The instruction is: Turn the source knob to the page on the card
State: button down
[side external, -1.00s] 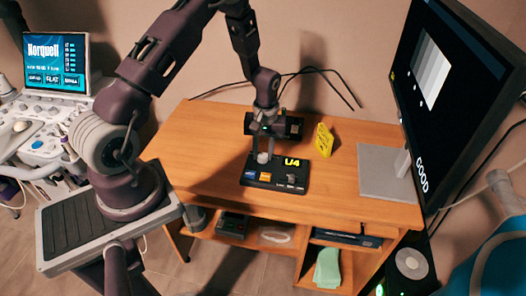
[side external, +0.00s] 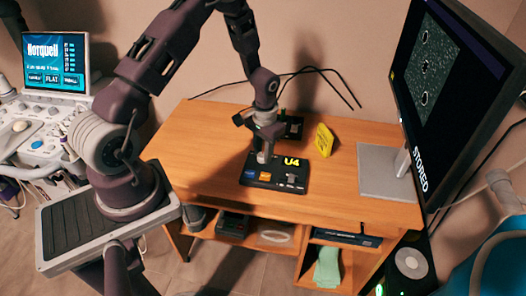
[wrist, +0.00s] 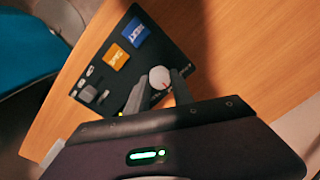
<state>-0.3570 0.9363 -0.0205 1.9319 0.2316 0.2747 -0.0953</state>
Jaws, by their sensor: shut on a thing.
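The black control box (side external: 274,178) lies on the wooden desk, with a yellow "U4" readout on its top. A round pale knob (wrist: 159,77) with a red mark stands on the box between my fingertips; it is mostly hidden in the side view. My gripper (side external: 263,156) points down over the box's back edge and is shut on the knob; it also shows in the wrist view (wrist: 157,84). A yellow card (side external: 325,139) stands behind the box to the right; its writing is too small to read. The monitor (side external: 428,100) shows a speckled picture with dark-ringed spots and the word "STORED".
The box also carries a blue button (wrist: 135,31), an orange button (wrist: 116,57) and small sliders (wrist: 88,94). The monitor's grey base (side external: 385,175) takes the desk's right side. Black cables (side external: 318,72) run behind the desk. The desk's left part is clear.

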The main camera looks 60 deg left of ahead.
dwell(0.3)
jog(key=c, duration=1.1)
grip_release()
jog(key=shift+r, duration=0.1)
